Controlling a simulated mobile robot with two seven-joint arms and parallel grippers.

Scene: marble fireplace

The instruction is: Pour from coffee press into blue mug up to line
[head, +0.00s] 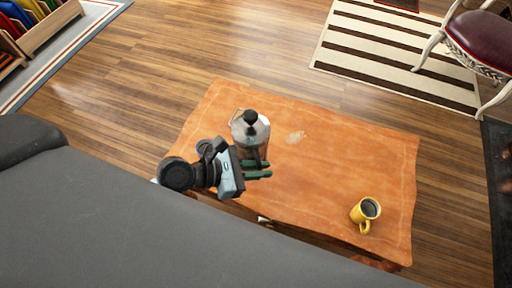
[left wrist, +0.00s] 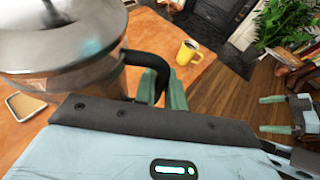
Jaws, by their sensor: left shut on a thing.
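The coffee press (head: 250,133) has a clear-and-silver body, a black lid knob and a black handle. It is on or just over the orange-covered table. My left gripper (head: 262,169) is shut on its handle (left wrist: 149,62). The left wrist view shows the press (left wrist: 62,40) close up and cut off by the frame. I cannot make out a blue mug for certain; a dark bluish round shape (head: 203,146) shows partly behind my left wrist. My right gripper (left wrist: 266,114) shows at the right of the left wrist view, fingers apart and empty.
A yellow mug (head: 360,212) with dark contents stands at the table's right front. The table (head: 330,165) is clear between it and the press. A small light-rimmed square item (left wrist: 27,107) lies beside the press. A chair (head: 480,45) stands beyond the table.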

